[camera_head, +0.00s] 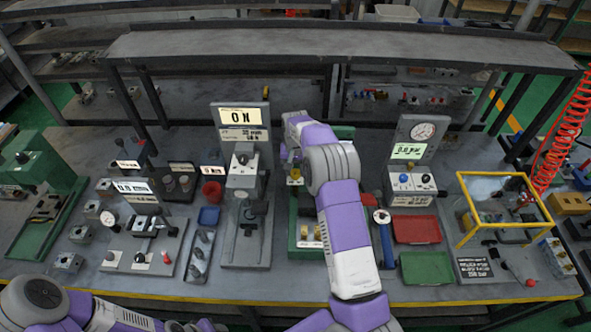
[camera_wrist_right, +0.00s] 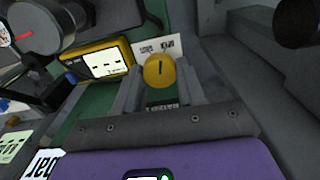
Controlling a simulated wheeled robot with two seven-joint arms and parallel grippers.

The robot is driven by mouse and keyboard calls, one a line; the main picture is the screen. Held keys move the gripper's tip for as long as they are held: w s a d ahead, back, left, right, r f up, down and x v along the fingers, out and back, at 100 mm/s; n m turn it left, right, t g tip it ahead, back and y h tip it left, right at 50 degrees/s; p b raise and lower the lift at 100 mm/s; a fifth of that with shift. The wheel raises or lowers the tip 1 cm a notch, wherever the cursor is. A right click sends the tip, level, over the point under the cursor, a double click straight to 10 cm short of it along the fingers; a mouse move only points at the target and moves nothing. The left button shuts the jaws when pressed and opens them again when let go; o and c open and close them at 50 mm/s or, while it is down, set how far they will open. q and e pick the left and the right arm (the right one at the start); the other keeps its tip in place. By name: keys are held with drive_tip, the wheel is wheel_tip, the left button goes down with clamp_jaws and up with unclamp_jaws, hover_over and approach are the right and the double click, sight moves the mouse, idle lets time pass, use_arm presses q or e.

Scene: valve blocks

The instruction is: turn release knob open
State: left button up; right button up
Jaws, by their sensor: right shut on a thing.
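In the right wrist view, a round yellow knob (camera_wrist_right: 159,74) with a dark line mark on its face sits between the two grey fingers of my right gripper (camera_wrist_right: 161,66). The fingers are closed on its sides. The mark runs nearly upright in that view. In the head view, my right arm reaches over the green station (camera_head: 308,258) at the middle of the bench, and the wrist hides the knob and most of the fingers. My left arm shows only in part at the bottom left, and its gripper is not clearly visible.
A yellow meter (camera_wrist_right: 104,60) stands beside the knob in the wrist view. In the head view, a grey press with an ON display (camera_head: 240,116) is left of my right arm. A red tray (camera_head: 417,229), a green tray (camera_head: 426,268) and a yellow frame (camera_head: 549,211) are to the right.

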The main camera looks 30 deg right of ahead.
sight(296, 172)
drive_tip(key=shift+m, duration=1.9)
drive_tip(key=o, duration=1.1)
drive_tip(key=shift+c, duration=0.2)
wheel_tip(296, 172, up, 8)
drive_tip(key=shift+f, duration=0.15)
